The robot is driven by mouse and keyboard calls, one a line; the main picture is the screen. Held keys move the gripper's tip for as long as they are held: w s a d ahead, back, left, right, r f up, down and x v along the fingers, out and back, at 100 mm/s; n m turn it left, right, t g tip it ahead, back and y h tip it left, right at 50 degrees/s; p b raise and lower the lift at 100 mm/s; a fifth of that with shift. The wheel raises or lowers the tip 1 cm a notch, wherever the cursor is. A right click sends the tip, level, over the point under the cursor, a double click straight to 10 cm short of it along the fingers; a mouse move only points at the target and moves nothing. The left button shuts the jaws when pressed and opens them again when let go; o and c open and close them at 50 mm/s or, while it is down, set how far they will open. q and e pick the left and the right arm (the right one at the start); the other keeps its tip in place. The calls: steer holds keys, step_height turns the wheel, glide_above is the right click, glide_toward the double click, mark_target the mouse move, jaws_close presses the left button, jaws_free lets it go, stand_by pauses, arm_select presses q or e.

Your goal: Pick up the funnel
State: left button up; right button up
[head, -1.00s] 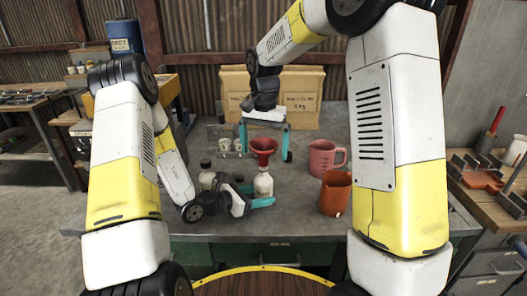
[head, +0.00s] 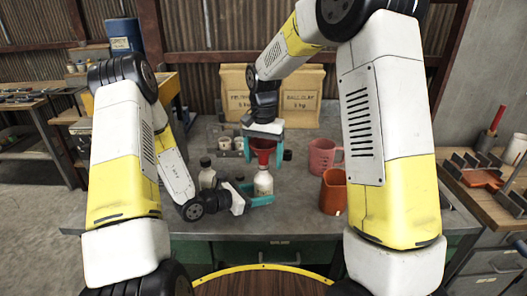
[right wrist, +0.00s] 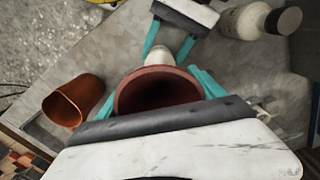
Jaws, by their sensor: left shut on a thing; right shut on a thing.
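The red funnel (head: 263,151) stands upright with its spout at the mouth of a white bottle (head: 263,185). My right gripper (head: 264,157) comes down from above and is shut on the funnel, one teal finger on each side. The right wrist view shows the funnel's wide, dark opening (right wrist: 155,92) between the fingers. My left gripper (head: 261,201) is shut on the white bottle, low on its body, and steadies it on the table. Whether the spout still sits inside the bottle's neck is hard to tell.
An orange pitcher (head: 333,193) and a pink measuring jug (head: 322,156) stand to the right. A dark-capped bottle (head: 207,176) stands to the left. Two labelled cardboard-coloured bags (head: 300,97) stand at the back of the grey table (head: 290,222). The table's front centre is clear.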

mark_target(264, 142)
step_height(264, 142, up, 10)
steer(key=shift+r, duration=0.1)
stand_by(0.4)
arm_select(q)
steer(key=o, duration=1.1)
steer(key=shift+c, duration=0.2)
